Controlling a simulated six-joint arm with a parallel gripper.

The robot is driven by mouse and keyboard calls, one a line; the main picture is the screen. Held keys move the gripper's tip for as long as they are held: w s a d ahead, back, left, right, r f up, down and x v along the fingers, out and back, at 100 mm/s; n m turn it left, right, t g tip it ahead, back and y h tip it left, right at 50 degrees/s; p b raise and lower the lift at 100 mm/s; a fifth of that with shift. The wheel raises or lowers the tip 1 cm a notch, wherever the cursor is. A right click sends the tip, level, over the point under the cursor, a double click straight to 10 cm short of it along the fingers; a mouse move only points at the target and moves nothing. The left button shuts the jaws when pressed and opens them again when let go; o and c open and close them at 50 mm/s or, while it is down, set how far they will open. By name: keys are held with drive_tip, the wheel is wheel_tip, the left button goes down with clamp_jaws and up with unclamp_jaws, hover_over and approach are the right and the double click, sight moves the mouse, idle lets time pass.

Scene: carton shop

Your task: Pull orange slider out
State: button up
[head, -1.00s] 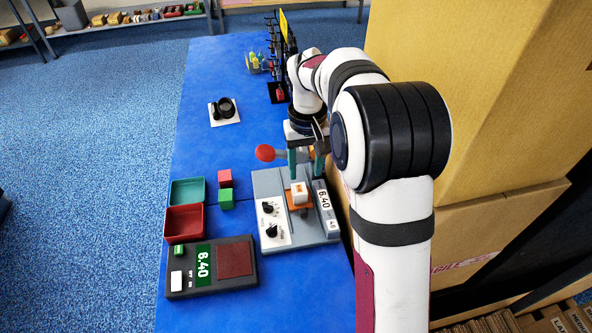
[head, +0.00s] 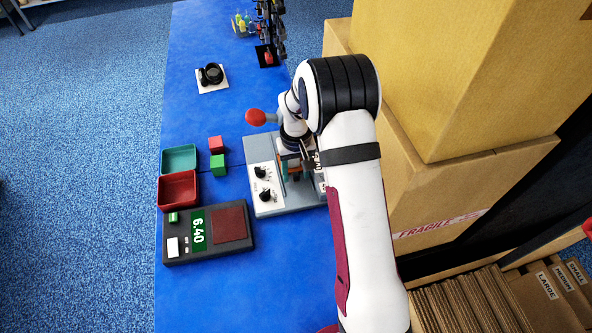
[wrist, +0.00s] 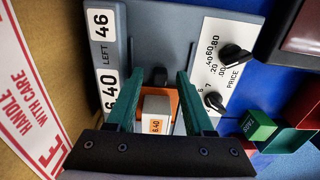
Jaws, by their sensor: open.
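The orange slider (wrist: 173,98) sits on the grey label machine (wrist: 168,42), with a white block (wrist: 155,106) marked 6.40 on it. A dark knob (wrist: 160,76) stands just beyond the slider. My gripper (wrist: 158,78) is open, its green fingers on either side of the slider and block; I cannot tell whether they touch. In the head view my gripper (head: 289,172) is down at the machine (head: 270,207), and my arm hides most of the slider.
Left of the machine are a scale (head: 180,252) reading 6.40, red (head: 178,187) and teal (head: 179,158) trays, and red (head: 216,145) and green (head: 218,165) cubes. Large cartons (head: 450,185) stand close on the right.

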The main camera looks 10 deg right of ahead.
clamp_jaws()
drive_tip(key=shift+r, duration=0.1)
idle(1.2)
